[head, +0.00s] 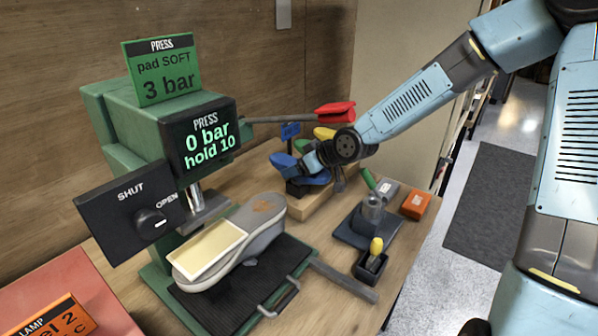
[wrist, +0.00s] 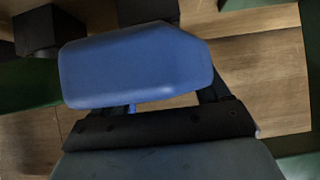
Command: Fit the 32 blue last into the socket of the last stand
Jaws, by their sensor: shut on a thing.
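The blue last (head: 283,163) is in my gripper (head: 308,168), at the rack near the back wall in the head view. In the wrist view the blue last (wrist: 135,68) lies across the front of the gripper and hides much of the fingers. I cannot tell whether it is clear of the rack. Its size marking is not readable.
A wooden rack (head: 312,211) sits under the gripper, with a yellow last (head: 325,132) behind. The green press (head: 130,125) with a sneaker (head: 255,225) fills the left. A small black holder (head: 368,268) and an orange box (head: 415,205) flank the stand.

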